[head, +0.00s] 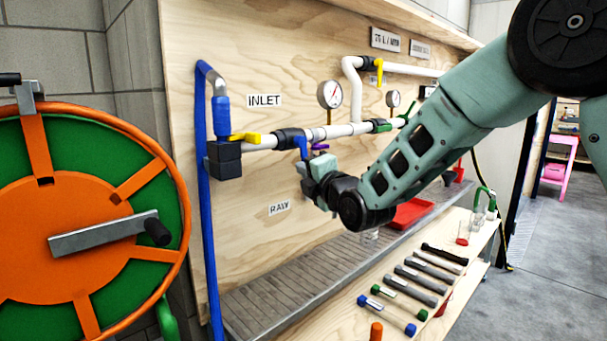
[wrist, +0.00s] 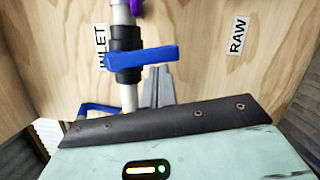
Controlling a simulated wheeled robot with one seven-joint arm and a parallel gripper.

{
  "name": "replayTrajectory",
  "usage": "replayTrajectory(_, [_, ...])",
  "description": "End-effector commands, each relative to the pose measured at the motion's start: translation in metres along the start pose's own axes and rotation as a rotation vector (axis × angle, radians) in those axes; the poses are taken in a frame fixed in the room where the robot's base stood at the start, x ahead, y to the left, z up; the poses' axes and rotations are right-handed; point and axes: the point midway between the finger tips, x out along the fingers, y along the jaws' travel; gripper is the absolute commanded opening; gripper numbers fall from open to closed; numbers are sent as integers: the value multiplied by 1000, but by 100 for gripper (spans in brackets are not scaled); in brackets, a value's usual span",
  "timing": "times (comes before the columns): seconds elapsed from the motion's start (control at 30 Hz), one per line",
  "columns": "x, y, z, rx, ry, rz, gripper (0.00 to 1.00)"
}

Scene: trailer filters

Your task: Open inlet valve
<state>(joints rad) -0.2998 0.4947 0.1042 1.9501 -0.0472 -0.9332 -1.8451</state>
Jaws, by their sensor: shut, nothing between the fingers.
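The white pipe (head: 345,131) runs across the board below the "INLET" label (head: 264,101). On it a black valve body (head: 288,138) carries a blue lever (head: 302,147), which points down, across the pipe. The wrist view shows this blue lever (wrist: 145,57) and black body (wrist: 126,48) close up. A yellow lever (head: 245,137) sits further left, lying along the pipe. I cannot tell which lever is the inlet valve's. My gripper (head: 301,170) is shut and empty, just below the blue lever. In the wrist view its fingertips (wrist: 159,72) are close to the lever; contact is unclear.
A large orange and green hose reel (head: 70,220) stands at the left. A blue pipe (head: 207,230) runs down the board's left side. A gauge (head: 330,94) stands above the white pipe. Below are a grated trough (head: 265,300) and a shelf with several filter-like cylinders (head: 412,279).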

Motion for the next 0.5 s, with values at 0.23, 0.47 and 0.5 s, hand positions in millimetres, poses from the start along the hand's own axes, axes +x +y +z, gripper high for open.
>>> replayTrajectory(0.23, [0, -3, 3, -44, -2, 12, 0])
replayTrajectory(0.47, [2, -8, 7, -127, -4, 34, 0])
replayTrajectory(0.5, [2, -9, 8, -150, -3, 41, 0])
